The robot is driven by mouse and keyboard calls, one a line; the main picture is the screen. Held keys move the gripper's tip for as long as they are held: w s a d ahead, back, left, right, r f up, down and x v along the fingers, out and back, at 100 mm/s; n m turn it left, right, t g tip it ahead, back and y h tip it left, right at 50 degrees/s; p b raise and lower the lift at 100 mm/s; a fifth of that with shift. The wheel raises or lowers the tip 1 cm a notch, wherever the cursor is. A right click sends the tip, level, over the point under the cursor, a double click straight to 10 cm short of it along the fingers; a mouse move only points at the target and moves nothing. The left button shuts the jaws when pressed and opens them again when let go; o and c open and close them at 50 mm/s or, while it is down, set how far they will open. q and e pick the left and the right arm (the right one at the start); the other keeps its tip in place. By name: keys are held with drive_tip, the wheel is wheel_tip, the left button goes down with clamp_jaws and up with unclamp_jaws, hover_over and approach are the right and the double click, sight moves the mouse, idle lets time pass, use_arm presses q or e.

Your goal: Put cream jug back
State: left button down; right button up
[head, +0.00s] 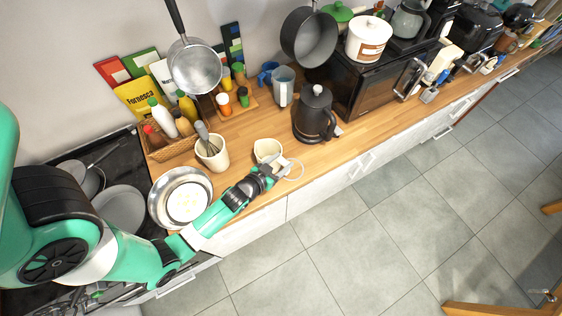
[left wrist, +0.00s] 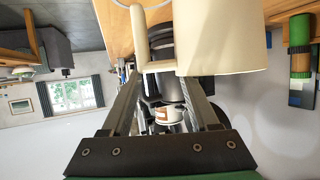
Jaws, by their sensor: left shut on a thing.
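The cream jug (head: 266,148) is a small pale cream vessel at the front part of the wooden counter, its opening facing up. My left gripper (head: 279,167) reaches it from the front left and is shut on it. In the left wrist view the jug (left wrist: 225,38) is large and close, with its handle side at the tips of my left gripper (left wrist: 160,92). I cannot tell whether its base touches the counter. My right gripper is not in view.
A steel pan (head: 160,205) with pale contents stands left of the jug. A wall-hung pan (head: 309,38) is above. Bare counter (head: 240,133) lies behind the jug.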

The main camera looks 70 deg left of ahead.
use_arm(q)
drive_tip(key=shift+c, duration=0.7)
unclamp_jaws()
drive_tip(key=shift+r, duration=0.1)
drive_tip(key=shift+s+d+r, duration=0.1)
drive_tip(key=shift+s+d, duration=0.05)
drive_tip(key=shift+s, duration=0.05)
drive_tip(key=v, duration=1.1)
drive_tip(key=shift+s, duration=0.2)
drive_tip(key=shift+d+r, duration=0.1)
drive_tip(key=shift+r, duration=0.05)
